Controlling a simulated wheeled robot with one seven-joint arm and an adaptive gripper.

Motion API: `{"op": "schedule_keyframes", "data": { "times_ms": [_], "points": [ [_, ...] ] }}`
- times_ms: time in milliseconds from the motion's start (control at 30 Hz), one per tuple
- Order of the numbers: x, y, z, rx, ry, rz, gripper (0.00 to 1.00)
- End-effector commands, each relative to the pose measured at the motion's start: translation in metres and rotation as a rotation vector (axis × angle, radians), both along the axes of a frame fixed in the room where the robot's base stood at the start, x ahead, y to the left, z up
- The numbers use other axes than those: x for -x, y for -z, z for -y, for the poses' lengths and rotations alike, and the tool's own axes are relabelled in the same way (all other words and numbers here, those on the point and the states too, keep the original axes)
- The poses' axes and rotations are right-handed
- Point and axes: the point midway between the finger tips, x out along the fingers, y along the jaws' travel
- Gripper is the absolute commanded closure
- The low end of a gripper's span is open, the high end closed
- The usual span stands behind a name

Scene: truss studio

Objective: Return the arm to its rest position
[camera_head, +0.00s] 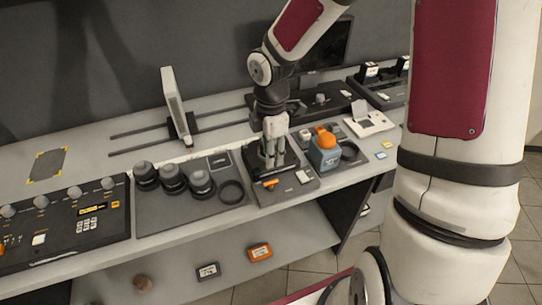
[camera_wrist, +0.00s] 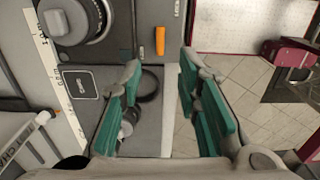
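My gripper (camera_head: 271,163) hangs at the end of my bent arm, over a dark panel (camera_head: 262,197) on the grey bench. In the wrist view my gripper (camera_wrist: 160,66) shows two teal-padded fingers spread apart, with nothing held between them. A small orange piece (camera_head: 271,184) lies on the panel just below the fingers; it also shows beyond the fingertips in the wrist view (camera_wrist: 160,41). The exact gap between fingers and panel cannot be told.
Several black round lens-like items (camera_head: 172,180) and a black ring (camera_head: 231,193) lie left of my gripper. A grey container with an orange top (camera_head: 325,156) stands close to its right. An upright white panel (camera_head: 176,103) stands behind. A control console (camera_head: 65,228) is far left.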

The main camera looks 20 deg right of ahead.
Motion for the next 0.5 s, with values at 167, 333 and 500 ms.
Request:
{"op": "schedule_keyframes", "data": {
  "times_ms": [167,333,500],
  "points": [
    [-0.0002,0.0002,0.0001,0.000,0.000,0.000,0.70],
    [-0.0002,0.0003,0.0002,0.000,0.000,0.000,0.70],
    [0.0019,-0.0090,0.0029,0.020,0.038,0.011,0.70]
  ]
}}
